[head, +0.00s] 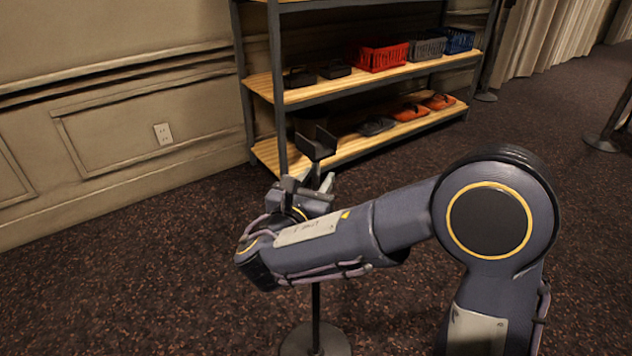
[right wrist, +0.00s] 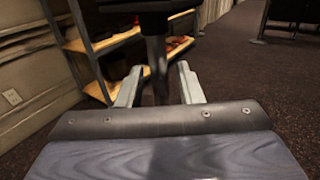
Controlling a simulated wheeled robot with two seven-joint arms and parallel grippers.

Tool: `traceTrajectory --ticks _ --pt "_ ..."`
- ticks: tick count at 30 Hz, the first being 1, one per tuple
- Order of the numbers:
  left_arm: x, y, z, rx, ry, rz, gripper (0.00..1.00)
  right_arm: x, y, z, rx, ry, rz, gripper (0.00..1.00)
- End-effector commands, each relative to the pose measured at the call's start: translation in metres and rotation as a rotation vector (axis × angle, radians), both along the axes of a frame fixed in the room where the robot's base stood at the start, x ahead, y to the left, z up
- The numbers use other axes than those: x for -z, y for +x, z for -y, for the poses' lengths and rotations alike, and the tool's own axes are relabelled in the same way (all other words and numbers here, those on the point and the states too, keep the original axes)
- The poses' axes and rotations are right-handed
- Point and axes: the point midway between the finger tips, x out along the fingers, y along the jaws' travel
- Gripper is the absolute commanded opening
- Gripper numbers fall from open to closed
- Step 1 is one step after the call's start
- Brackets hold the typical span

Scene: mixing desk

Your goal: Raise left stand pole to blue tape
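A black stand with a thin pole (head: 316,298) rises from a round base (head: 318,340) on the carpet. A dark bracket-like head (head: 317,145) tops it. My right arm crosses in front and hides the middle of the pole. My right gripper (head: 318,183) is at the upper pole, just below the head. In the right wrist view the pole (right wrist: 157,65) stands between the two pale fingers of the gripper (right wrist: 160,75), with a gap on each side, so it is open around the pole. I see no blue tape. My left gripper is not in view.
A shelf rack (head: 278,100) stands behind the stand, holding a red basket (head: 378,56), a grey basket (head: 427,49), a blue basket (head: 459,40) and orange and dark items. A wall is at the left. Carpet (head: 130,280) is clear at left. Another stand base (head: 601,143) is at far right.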

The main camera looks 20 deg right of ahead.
Motion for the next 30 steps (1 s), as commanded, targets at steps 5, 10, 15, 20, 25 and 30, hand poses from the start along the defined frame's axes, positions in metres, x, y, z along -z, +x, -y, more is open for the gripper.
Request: traceTrajectory --ticks 5,10,15,20,25,30 --pt "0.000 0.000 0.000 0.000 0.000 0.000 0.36 0.000 0.000 0.000 0.000 0.000 0.000 0.33" --pt "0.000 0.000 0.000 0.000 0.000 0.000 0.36 0.000 0.000 0.000 0.000 0.001 -0.001 0.12" --pt "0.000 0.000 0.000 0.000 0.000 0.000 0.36 0.000 0.000 0.000 0.000 0.001 -0.001 0.00" --pt "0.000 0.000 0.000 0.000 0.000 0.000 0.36 0.000 0.000 0.000 0.000 0.001 -0.001 0.00" --pt "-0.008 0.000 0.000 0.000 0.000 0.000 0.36 -0.009 0.000 0.000 0.000 0.001 0.001 0.00" --pt "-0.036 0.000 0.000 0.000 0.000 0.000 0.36 -0.042 0.000 0.000 -0.001 0.003 0.003 0.00"
